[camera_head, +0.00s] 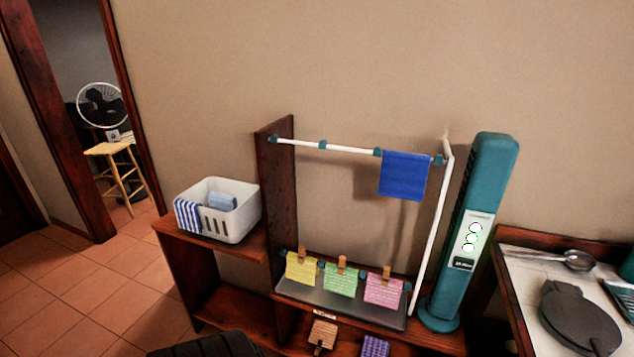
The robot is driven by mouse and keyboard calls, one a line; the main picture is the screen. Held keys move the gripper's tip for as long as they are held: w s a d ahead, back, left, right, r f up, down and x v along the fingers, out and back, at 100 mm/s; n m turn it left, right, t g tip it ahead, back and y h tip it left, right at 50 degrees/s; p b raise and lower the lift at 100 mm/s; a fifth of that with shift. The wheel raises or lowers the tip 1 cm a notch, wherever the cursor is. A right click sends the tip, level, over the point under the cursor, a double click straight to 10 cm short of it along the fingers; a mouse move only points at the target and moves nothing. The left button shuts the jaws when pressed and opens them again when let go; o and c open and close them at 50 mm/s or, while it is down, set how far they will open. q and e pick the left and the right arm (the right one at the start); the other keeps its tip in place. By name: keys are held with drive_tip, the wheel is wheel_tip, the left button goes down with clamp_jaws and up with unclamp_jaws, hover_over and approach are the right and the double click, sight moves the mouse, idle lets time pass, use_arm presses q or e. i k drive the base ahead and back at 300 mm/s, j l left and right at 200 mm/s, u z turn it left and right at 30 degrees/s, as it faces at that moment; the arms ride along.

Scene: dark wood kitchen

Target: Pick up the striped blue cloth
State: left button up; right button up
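A blue and white striped cloth (188,216) hangs over the left front rim of a white basket (242,217) on the wooden shelf at the left. A lighter blue cloth (222,201) lies inside the same basket. A plain deep blue cloth (404,176) hangs from the white rail at the upper middle. Neither of my grippers shows in the head view.
A wooden upright (277,190) stands right of the basket. Yellow, green (341,281) and pink cloths are clipped on a lower rack. A teal tower (473,230) stands at the right, beside a counter (520,290). Tiled floor (120,280) is open at the left.

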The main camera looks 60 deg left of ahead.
sight(186, 211)
drive_tip(key=u, duration=2.8)
